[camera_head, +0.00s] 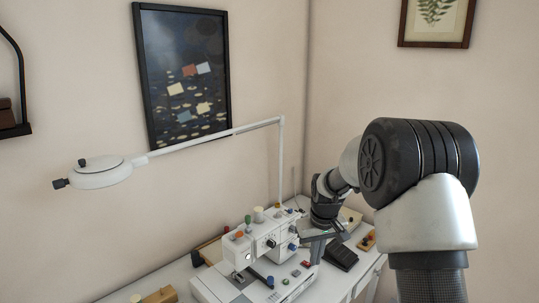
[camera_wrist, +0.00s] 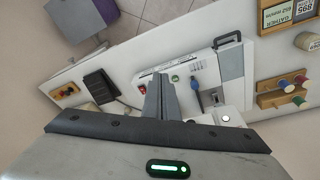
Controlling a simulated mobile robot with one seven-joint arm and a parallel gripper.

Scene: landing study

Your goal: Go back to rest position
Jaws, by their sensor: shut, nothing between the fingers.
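My gripper shows in the wrist view (camera_wrist: 161,98) with its two grey fingers together and nothing between them. In the head view my arm reaches down from the right to the gripper (camera_head: 315,250), just right of the white sewing machine (camera_head: 262,247). The machine also lies beyond the fingers in the wrist view (camera_wrist: 190,74). I cannot tell whether the fingers touch it; part of it is hidden behind them.
A white table (camera_head: 336,282) carries a black foot pedal (camera_head: 341,257) right of the machine. A lamp (camera_head: 97,173) on a long arm spans above the left side. A wooden rack (camera_wrist: 280,93) with several coloured spools stands at right in the wrist view.

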